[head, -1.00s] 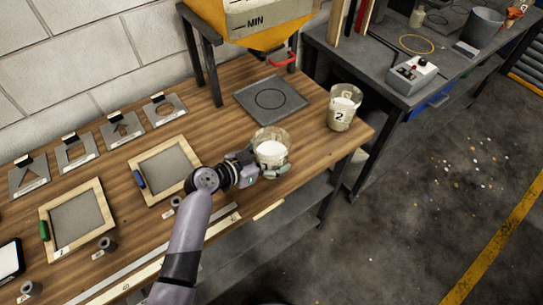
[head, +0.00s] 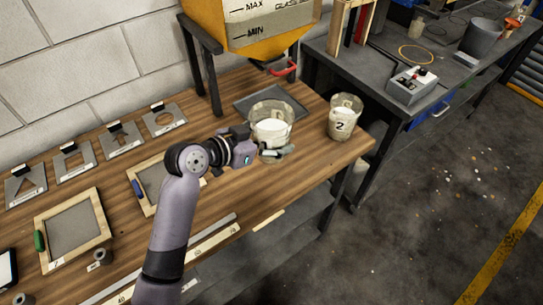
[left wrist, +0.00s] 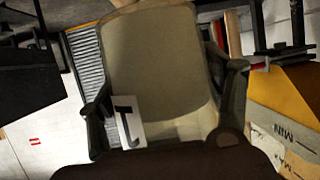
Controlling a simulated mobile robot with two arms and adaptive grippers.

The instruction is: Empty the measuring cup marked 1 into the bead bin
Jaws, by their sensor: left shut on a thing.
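The measuring cup marked 1 (head: 271,118) is a clear cup with white contents in its lower part. In the left wrist view the cup (left wrist: 155,65) fills the middle, and its "1" label shows. My left gripper (head: 279,152) is shut on it, with a finger on each side (left wrist: 165,105). The cup looks upright and appears raised over the table, in front of the dark square plate. The yellow bin (head: 265,35), marked MAX and MIN with a red handle below, stands on a dark frame behind. It may be the bead bin. My right gripper is not in view.
A second cup marked 2 (head: 342,118) stands close to the right on the wooden table (head: 225,190). The dark square plate (head: 297,106) lies behind the held cup. Framed screens (head: 72,230) and metal stencils (head: 164,118) lie to the left. A grey bench (head: 385,70) stands at right.

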